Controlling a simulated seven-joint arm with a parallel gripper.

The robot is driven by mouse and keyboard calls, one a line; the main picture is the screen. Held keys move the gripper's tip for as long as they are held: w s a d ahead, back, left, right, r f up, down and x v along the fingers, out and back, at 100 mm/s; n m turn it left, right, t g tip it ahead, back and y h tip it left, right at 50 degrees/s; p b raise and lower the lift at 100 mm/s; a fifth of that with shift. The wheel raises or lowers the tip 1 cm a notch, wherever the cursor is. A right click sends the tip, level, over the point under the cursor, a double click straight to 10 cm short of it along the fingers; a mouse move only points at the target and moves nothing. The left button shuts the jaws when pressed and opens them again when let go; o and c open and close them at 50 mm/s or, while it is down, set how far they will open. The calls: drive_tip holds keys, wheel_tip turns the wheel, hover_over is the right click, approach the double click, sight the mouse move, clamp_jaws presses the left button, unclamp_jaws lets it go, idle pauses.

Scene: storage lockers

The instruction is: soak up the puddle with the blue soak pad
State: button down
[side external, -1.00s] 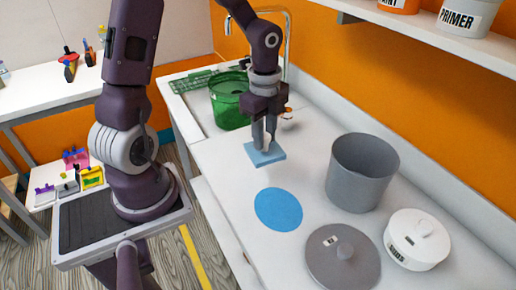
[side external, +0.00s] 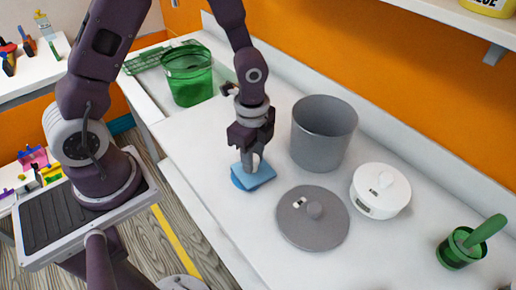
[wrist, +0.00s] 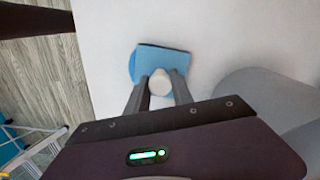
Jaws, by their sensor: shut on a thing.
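The blue soak pad (side external: 262,179) is a flat light-blue square with a pale knob, which shows in the wrist view (wrist: 160,82). My gripper (side external: 252,164) is shut on the knob, with one finger on each side of it. The pad lies over the blue puddle (side external: 236,181) on the white counter and hides most of it. A strip of the puddle shows past the pad's left edge, also in the wrist view (wrist: 133,66). I cannot tell whether the pad touches the counter or hovers just above it.
A grey bin (side external: 322,140) stands behind and right of the pad. Its grey lid (side external: 290,225) lies close to the right, beside a white lidded tub (side external: 368,204). A green bucket (side external: 190,80) is at the back left. A green pot (side external: 453,251) is at the far right.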

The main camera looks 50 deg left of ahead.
drive_tip(key=s, duration=0.6)
drive_tip(key=shift+a, duration=0.3)
drive_tip(key=w, duration=0.7)
drive_tip(key=shift+w+d, duration=0.35)
drive_tip(key=s, duration=0.7)
drive_tip(key=shift+s+a, duration=0.35)
drive_tip(key=shift+s, duration=0.05)
drive_tip(key=w, duration=0.4)
drive_tip(key=shift+d, duration=0.2)
wheel_tip(320, 180, up, 5)
drive_tip(key=shift+f, duration=0.1)
drive_tip(key=shift+r, duration=0.95)
